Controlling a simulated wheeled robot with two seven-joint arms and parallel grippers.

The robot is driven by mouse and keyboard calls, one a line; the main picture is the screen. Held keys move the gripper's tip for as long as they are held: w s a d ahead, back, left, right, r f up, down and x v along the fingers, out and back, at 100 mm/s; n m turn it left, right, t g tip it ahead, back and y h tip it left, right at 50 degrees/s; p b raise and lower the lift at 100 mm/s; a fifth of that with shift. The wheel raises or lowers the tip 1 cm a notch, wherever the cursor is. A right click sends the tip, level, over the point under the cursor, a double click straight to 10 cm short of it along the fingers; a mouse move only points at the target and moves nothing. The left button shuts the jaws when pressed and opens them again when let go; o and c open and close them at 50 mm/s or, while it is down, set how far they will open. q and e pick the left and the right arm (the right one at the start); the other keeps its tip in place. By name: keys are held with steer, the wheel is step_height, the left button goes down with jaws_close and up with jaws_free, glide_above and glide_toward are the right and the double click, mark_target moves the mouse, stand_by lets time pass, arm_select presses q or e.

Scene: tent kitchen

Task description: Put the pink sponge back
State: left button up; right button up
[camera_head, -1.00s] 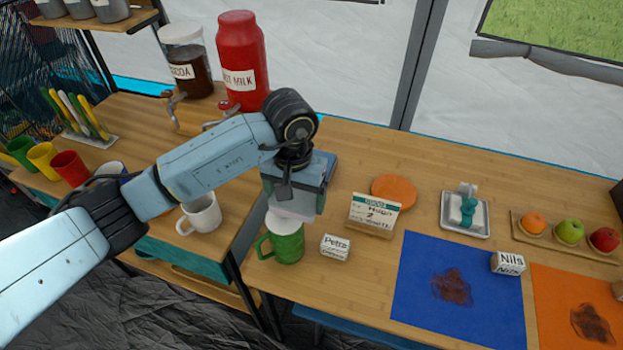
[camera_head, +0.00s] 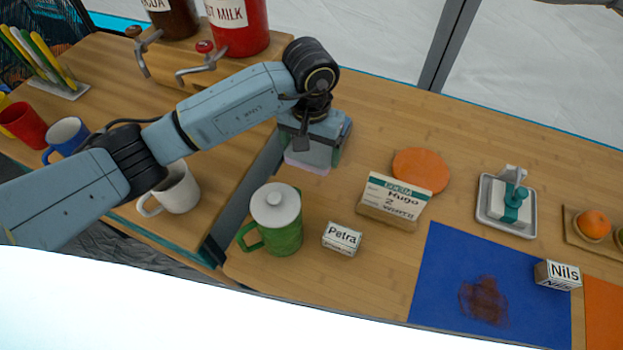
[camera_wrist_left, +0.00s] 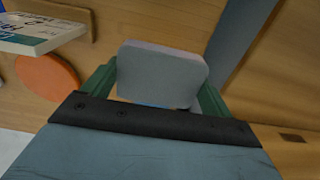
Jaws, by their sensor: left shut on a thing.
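The pink sponge (camera_head: 306,168) shows as a pale pink edge under my left gripper (camera_head: 313,158) in the head view. In the left wrist view the sponge (camera_wrist_left: 160,75) is a greyish-pink rounded block between the two green fingers. My left gripper is shut on it, pointing down over the wooden table, behind the green mug. I cannot tell whether the sponge touches the table. The gripper hides most of it in the head view. My right gripper is not in view.
The green mug (camera_head: 284,238) with a white lid (camera_head: 275,205) stands in front. A Petra block (camera_head: 342,238), Hugo card (camera_head: 396,200), orange disc (camera_head: 421,171), white tray (camera_head: 484,213) and blue mat (camera_head: 434,270) lie to the right. A white mug (camera_head: 178,190) stands left.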

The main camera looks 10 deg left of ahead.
arm_select(q)
glide_above(311, 182)
step_height(311, 182, down, 6)
steer(key=shift+r+b, duration=0.15)
steer(key=shift+b, duration=0.15)
step_height(311, 182, down, 3)
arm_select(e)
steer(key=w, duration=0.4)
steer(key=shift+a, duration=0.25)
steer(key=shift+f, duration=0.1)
arm_select(q)
steer(key=shift+b, duration=0.4)
steer(key=o, duration=0.8)
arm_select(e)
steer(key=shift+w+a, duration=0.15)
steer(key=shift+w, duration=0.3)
